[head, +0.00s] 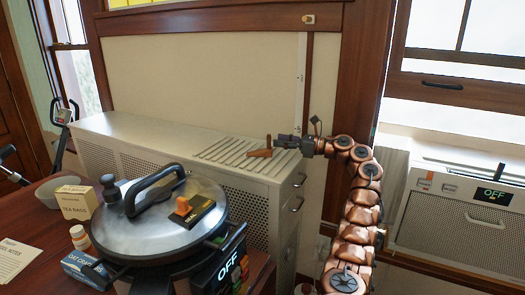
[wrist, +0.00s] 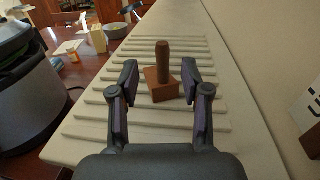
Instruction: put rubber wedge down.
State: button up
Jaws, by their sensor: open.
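The rubber wedge (wrist: 163,84) is brown, with a block-like near end and a narrower part rising behind it in the wrist view. It rests on the slatted top of the white cabinet (head: 150,130). In the head view the wedge (head: 260,153) shows as a small brown piece just left of my gripper (head: 276,142). In the wrist view my gripper (wrist: 160,80) is open, with one dark finger on each side of the wedge and visible gaps between. Its underside is hidden.
A large pressure cooker (head: 165,215) stands on the wooden table (head: 25,205) at left, with a tea bags box (head: 73,200), a bowl (head: 56,187) and a small bottle (head: 80,237). The cabinet top left of the slats is clear. A wall (wrist: 285,60) lies right in the wrist view.

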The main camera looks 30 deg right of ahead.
aim_at(269, 149)
jog(key=shift+p+x, duration=0.55)
jog(key=shift+x, duration=2.1)
jog(key=shift+d+r, duration=0.1)
jog(key=shift+d, duration=0.1)
grip_shut()
